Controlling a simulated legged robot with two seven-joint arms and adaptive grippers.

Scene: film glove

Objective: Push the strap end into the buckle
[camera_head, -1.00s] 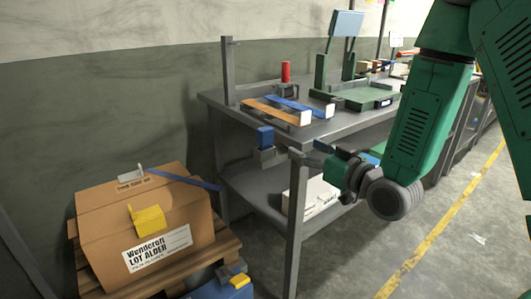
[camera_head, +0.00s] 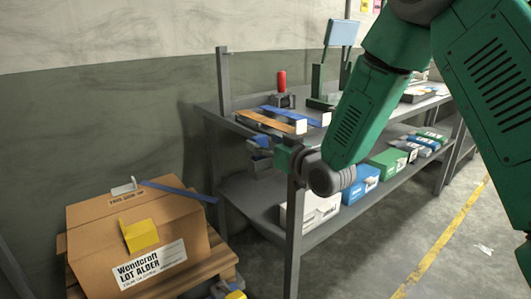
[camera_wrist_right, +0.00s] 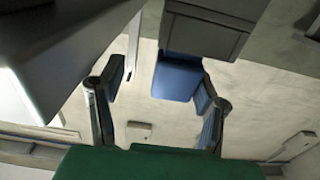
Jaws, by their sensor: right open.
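A blue strap (camera_head: 180,190) runs across the top of a cardboard box (camera_head: 90,235), its right end sticking out past the box's edge. A small pale metal piece, seemingly the buckle (camera_head: 124,188), stands at the strap's left end; whether the strap passes through it is too small to tell. My right gripper (camera_head: 264,155) is at the near corner of the workbench, right of and above the box, apart from the strap. In the right wrist view its fingers (camera_wrist_right: 160,85) are spread and empty, with a blue block (camera_wrist_right: 178,80) beyond them. My left gripper is not in view.
A yellow piece (camera_head: 140,235) sits on the box's front edge. The box rests on a wooden pallet (camera_head: 195,277). The workbench (camera_head: 228,110) holds blue and orange strips and a red cylinder (camera_head: 281,80); its lower shelf holds several cartons.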

